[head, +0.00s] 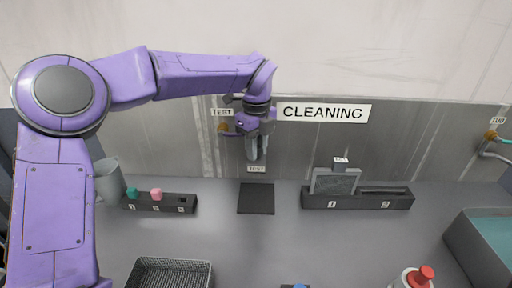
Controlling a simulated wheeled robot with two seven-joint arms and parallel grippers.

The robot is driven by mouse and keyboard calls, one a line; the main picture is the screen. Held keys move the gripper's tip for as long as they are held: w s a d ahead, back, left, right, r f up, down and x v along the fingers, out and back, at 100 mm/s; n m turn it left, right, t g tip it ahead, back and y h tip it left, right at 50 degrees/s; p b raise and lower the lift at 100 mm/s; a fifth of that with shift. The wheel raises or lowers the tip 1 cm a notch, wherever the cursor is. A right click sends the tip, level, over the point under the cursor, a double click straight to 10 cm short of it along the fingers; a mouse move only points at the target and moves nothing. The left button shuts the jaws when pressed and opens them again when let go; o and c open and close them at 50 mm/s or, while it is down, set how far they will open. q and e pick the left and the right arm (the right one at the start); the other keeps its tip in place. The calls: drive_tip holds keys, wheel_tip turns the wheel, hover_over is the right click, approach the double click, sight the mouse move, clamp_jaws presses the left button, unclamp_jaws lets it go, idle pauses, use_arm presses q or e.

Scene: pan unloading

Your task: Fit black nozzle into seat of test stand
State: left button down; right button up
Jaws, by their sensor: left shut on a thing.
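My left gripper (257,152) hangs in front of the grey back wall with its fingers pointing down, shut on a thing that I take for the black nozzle. The nozzle itself is hidden or too small to make out between the fingers. A brass-coloured fitting (223,128) shows under a TEST label on the wall, just left of the gripper and partly behind my wrist. I take it for part of the test stand; its seat cannot be made out. My right gripper is not in view.
A black pad (256,198) lies below the gripper. A numbered rack (165,208) at left carries green and pink pieces; its third place looks dark. A pitcher (109,182), wire basket (172,265), slotted block (358,203), red-capped bottle (412,279) and teal-filled bin (466,238) stand around.

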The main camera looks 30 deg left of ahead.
use_arm(q)
drive_tip(key=shift+f, duration=0.25)
drive_tip(key=c, duration=0.8)
unclamp_jaws()
drive_tip(key=shift+c, duration=0.2)
drive_tip(key=shift+r, duration=0.1)
wheel_tip(320, 180, up, 10)
drive_tip(key=shift+r, duration=0.25)
